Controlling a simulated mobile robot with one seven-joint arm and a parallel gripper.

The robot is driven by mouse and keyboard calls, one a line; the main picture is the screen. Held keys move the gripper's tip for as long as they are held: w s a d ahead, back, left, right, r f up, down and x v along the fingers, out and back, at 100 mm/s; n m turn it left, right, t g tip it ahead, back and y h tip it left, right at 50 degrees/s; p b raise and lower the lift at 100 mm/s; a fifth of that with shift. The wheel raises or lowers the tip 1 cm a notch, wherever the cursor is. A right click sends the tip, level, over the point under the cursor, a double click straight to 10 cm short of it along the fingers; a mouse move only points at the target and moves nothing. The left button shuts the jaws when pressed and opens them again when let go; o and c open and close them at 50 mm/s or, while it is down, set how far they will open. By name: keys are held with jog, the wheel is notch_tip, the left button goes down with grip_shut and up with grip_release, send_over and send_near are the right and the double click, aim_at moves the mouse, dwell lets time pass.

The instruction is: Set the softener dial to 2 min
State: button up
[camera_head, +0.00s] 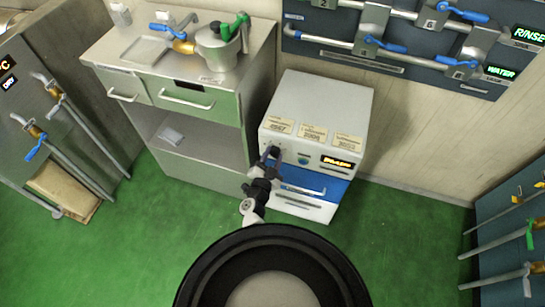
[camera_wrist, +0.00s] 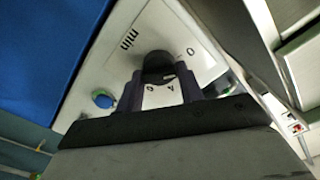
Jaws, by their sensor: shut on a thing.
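The softener machine (camera_head: 320,105) is a white cabinet with a blue drawer band, in the middle of the head view. My gripper (camera_head: 269,156) reaches its front panel at the upper left. In the wrist view the dial (camera_wrist: 158,64) is a dark round knob on a white panel. My gripper (camera_wrist: 160,78) has one finger on each side of the knob and is shut on it. Printed marks including "min", "0" and "4" show around the knob. The fingers hide part of the scale, and I cannot tell where the dial points.
A blue-green button (camera_wrist: 103,99) sits near the dial. An orange display (camera_head: 338,163) is at the panel's right. A steel counter (camera_head: 190,80) with a kettle (camera_head: 217,50) stands left of the machine. Green floor is clear to the right.

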jog(key=m+b, duration=0.1)
jog(key=m, duration=0.2)
jog(key=shift+d, duration=0.1)
jog(key=shift+m+b, duration=0.35)
jog(key=shift+m, duration=1.35)
jog(key=o, duration=1)
jog(key=shift+s+f, duration=0.1)
